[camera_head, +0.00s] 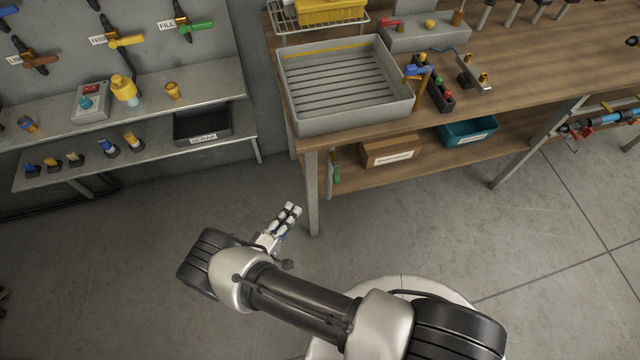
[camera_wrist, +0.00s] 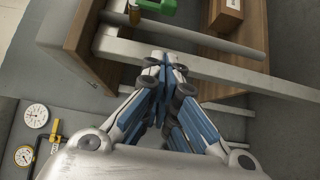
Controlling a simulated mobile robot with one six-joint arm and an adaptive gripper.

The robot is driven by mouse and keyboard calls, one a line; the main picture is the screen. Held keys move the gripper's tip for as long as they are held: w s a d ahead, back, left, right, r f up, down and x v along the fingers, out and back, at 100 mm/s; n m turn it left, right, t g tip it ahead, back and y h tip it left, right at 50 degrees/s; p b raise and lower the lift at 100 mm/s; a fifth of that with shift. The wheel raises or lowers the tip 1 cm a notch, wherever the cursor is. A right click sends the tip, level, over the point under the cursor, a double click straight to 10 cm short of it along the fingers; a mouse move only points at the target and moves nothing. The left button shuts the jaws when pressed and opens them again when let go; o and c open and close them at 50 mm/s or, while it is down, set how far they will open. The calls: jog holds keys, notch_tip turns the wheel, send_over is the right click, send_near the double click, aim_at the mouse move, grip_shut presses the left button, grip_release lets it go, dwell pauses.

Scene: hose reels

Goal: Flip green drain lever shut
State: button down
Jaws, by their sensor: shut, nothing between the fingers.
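A green lever (camera_head: 336,174) shows by the bench's left end, under the grey tray; I take it for the drain lever. A green handle (camera_wrist: 158,6) with a brass part beside it is cut by the top edge of the wrist view. My gripper (camera_head: 291,209) is shut and empty, left of the front bench leg and apart from the lever. In the wrist view, my gripper (camera_wrist: 165,65) points toward a pale bar, with the green handle beyond it. The lever's exact angle is too small to tell.
The bench leg (camera_head: 313,195) stands between my gripper and the space under the bench. The grey slatted tray (camera_head: 350,122) sits above. A cardboard box (camera_head: 391,151) and a teal bin (camera_head: 468,133) are on the lower shelf. Another green lever (camera_head: 196,26), labelled FILL, is on the wall.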

aim_at(336, 173)
jog(key=s+d+b+x, duration=0.1)
jog(key=d+b+x, duration=0.1)
jog(key=x, duration=1.1)
jog(key=shift+s+d, duration=0.2)
jog(key=shift+s, duration=0.05)
